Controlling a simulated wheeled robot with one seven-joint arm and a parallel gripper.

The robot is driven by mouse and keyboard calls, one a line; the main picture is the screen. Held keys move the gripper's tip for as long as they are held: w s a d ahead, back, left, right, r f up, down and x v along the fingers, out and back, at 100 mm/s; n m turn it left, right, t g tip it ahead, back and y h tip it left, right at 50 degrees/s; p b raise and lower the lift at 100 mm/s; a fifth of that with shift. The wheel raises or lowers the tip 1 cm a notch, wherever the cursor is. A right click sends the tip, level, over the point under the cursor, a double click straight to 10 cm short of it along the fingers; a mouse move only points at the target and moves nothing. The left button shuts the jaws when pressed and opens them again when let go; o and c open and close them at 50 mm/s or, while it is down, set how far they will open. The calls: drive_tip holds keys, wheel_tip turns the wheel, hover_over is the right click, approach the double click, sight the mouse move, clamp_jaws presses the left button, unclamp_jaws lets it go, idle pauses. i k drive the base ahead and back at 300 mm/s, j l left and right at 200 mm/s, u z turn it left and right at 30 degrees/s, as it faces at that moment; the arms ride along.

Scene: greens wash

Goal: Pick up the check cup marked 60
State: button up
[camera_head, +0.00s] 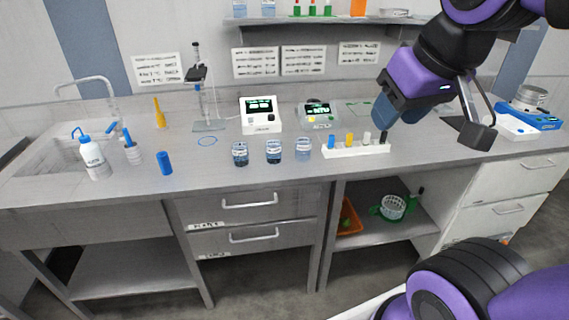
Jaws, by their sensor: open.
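Three small clear cups with pale labels stand in a row near the bench's front edge: a left cup (240,154), a middle cup (274,152) and a right cup (303,149). The left and middle cups hold dark blue contents; the right one looks paler. The marks on them are too small to read, so I cannot tell which is 60. My gripper (432,120) is open, above the bench to the right of the cups and apart from them. No cup is between its fingers.
A white rack (355,149) with several coloured pieces lies between the cups and my gripper. A white display device (261,116) stands behind the cups. A blue cylinder (165,163) and wash bottle (93,158) stand left. The bench front (215,172) is clear.

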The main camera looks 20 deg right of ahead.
sight(273, 148)
drive_tip(key=k+l+u, duration=0.1)
drive_tip(key=i+l, duration=0.1)
drive_tip(key=l, duration=0.35)
drive_tip(key=i+l+u, duration=0.15)
drive_tip(key=l, duration=0.2)
drive_tip(key=i+l+u, duration=0.15)
drive_tip(key=l, duration=0.2)
drive_tip(key=i+l+u, duration=0.3)
drive_tip(key=l, duration=0.45)
drive_tip(key=u, duration=0.65)
drive_tip(key=i+l, duration=0.05)
